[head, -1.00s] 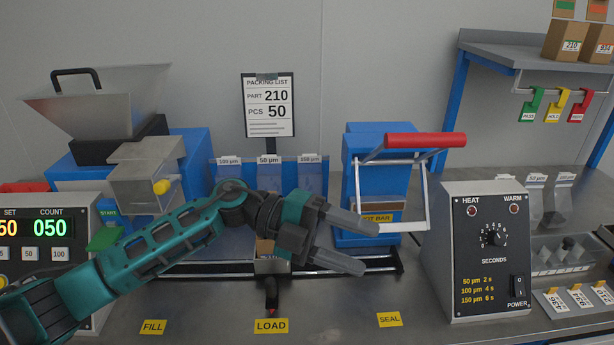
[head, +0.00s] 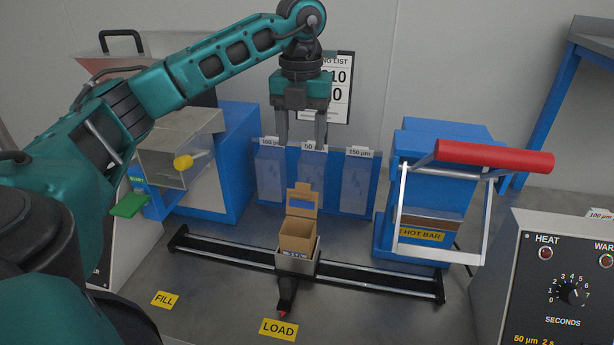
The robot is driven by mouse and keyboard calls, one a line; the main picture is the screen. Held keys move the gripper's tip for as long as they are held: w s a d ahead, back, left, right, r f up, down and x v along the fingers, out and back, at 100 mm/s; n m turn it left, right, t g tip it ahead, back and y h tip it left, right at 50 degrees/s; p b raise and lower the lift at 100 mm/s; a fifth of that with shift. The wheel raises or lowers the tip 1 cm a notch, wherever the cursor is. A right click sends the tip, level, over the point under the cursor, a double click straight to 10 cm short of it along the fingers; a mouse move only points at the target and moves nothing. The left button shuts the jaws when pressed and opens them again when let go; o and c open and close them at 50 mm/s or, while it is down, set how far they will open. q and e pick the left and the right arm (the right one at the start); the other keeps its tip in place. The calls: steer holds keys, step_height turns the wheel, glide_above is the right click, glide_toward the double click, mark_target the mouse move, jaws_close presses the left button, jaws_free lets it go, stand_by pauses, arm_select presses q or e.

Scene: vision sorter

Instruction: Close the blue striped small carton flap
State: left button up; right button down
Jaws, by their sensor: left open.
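A small brown carton (head: 297,235) stands upright in a metal holder on the rail, in the middle of the head view. The carton's inside shows from above. My left gripper (head: 301,140) points down above and behind the flap, in front of the bag rack. Its two fingers are apart with nothing between them. It does not touch the carton. My right gripper is not in view.
The rail (head: 375,279) runs left to right across the bench. A blue rack of bags (head: 271,172) stands behind the carton. The hot-bar sealer (head: 430,190) with its red handle is at the right, the hopper machine (head: 238,165) at the left. The LOAD label (head: 278,329) lies in front.

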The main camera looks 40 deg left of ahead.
mark_target(303, 184)
arm_select(q)
step_height(303, 184, down, 10)
steer(key=shift+r+b, duration=0.15)
steer(key=shift+b, duration=0.2)
jaws_close()
stand_by(0.5)
